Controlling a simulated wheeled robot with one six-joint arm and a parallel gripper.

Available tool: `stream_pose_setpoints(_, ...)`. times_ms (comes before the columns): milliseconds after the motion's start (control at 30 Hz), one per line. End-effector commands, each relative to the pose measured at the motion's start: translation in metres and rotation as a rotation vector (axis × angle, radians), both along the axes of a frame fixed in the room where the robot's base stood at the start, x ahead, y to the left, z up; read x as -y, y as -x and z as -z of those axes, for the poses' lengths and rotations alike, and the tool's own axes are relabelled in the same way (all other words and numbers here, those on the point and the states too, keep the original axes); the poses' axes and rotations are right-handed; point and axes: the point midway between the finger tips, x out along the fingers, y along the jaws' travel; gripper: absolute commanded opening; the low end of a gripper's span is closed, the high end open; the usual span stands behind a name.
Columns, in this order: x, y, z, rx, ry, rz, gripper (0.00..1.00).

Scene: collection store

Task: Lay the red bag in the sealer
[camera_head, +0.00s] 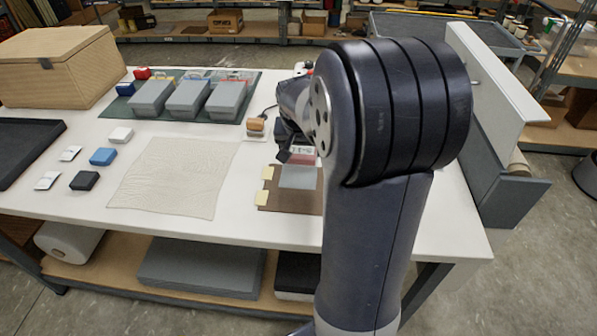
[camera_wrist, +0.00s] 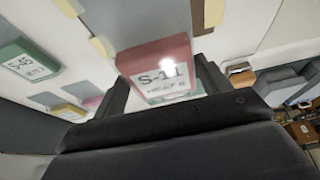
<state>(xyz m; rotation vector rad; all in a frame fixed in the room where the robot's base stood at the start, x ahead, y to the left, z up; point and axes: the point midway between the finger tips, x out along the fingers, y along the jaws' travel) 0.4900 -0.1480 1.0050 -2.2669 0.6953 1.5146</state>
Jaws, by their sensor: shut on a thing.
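The red bag (camera_wrist: 158,62), with a white label reading "S-11", sits between the fingers of my gripper (camera_wrist: 160,92) in the wrist view. My gripper is shut on it. In the head view my gripper (camera_head: 292,152) is partly hidden by my arm, and a red-and-white part of the bag (camera_head: 303,158) shows under it, above a brown board (camera_head: 272,199). A pale grey piece (camera_head: 297,177) shows just below; I cannot tell whether it belongs to the bag. I cannot tell for sure which thing is the sealer; my arm covers part of the table.
Three grey boxes (camera_head: 188,98) stand on a green mat (camera_head: 118,109). A cream sheet (camera_head: 172,175) lies left of the board, with small blue (camera_head: 103,156) and black (camera_head: 84,180) blocks beyond. A wooden box (camera_head: 60,75) stands back left. A grey-and-white unit (camera_head: 497,165) stands at right.

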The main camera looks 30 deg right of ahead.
Motion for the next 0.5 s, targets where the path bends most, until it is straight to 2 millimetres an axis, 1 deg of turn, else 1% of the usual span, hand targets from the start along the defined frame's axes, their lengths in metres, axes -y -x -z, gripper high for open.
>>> stream_pose_setpoints(33, -0.001, 0.001, 0.012, -0.007, -0.002, 0.000, 0.45)
stream_pose_setpoints(100, 0.000, 0.001, 0.025, -0.006, -0.001, -0.001, 0.45)
stream_pose_setpoints(200, 0.000, 0.001, 0.039, -0.005, 0.000, -0.001, 0.45)
stream_pose_setpoints(367, 0.000, 0.001, 0.054, -0.004, -0.001, -0.001, 0.45)
stream_pose_setpoints(500, 0.000, 0.001, 0.075, -0.005, 0.000, -0.001, 0.45)
